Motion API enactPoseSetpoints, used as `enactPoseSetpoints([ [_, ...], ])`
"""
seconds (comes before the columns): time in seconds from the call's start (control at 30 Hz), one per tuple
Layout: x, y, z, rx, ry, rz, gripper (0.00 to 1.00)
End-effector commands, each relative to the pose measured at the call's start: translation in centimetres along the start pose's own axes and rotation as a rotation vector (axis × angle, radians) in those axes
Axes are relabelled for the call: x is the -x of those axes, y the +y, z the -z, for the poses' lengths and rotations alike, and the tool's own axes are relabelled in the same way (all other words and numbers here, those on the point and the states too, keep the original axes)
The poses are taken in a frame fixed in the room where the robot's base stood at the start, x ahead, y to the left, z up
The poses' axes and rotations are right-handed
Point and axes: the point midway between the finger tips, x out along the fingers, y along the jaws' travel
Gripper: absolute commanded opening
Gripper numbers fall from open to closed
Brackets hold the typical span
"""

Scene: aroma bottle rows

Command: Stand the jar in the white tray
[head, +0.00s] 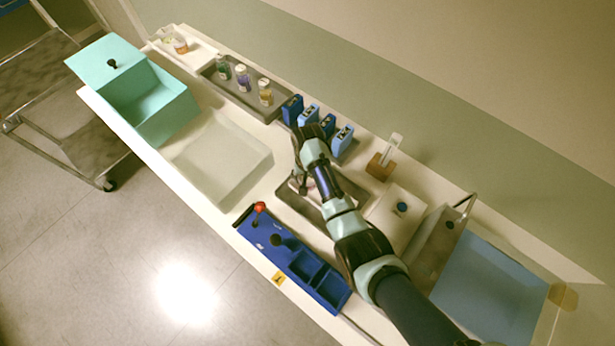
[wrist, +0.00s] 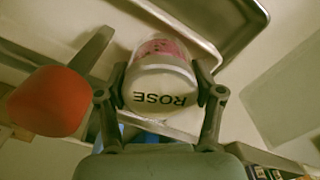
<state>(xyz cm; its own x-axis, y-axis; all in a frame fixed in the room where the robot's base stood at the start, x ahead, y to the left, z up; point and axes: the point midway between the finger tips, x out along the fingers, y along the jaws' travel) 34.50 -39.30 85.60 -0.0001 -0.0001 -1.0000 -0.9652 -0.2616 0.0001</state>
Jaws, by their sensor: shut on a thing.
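My gripper (wrist: 160,92) is shut on a jar (wrist: 160,75) with a white label reading ROSE, upside down in the wrist view, and pink contents. In the head view my gripper (head: 300,184) is right of the white tray (head: 195,188), over the left end of a grey metal tray (head: 288,204). The jar is mostly hidden by my arm there, and its height above the grey tray is hard to tell. The white tray is shallow and looks empty.
A blue console (head: 262,236) with a red-knobbed lever (head: 260,207) stands in front; the red knob (wrist: 47,101) is close to my gripper in the wrist view. A teal box (head: 168,118) is left of the white tray. Bottles (head: 242,77) and blue boxes (head: 308,115) line the back.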

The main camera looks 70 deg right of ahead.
Motion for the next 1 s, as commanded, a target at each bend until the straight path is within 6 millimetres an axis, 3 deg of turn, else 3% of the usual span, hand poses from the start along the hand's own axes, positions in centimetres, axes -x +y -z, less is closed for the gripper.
enactPoseSetpoints([
  [0.03,-0.2,0.0,0.0,0.000,0.000,0.000,0.68],
  [0.2,-0.1,0.0,0.0,0.000,0.000,0.000,0.92],
  [0.57,0.6,0.0,0.0,0.000,0.001,0.001,0.92],
  [1.0,10.4,0.0,0.1,0.000,0.002,0.001,0.92],
])
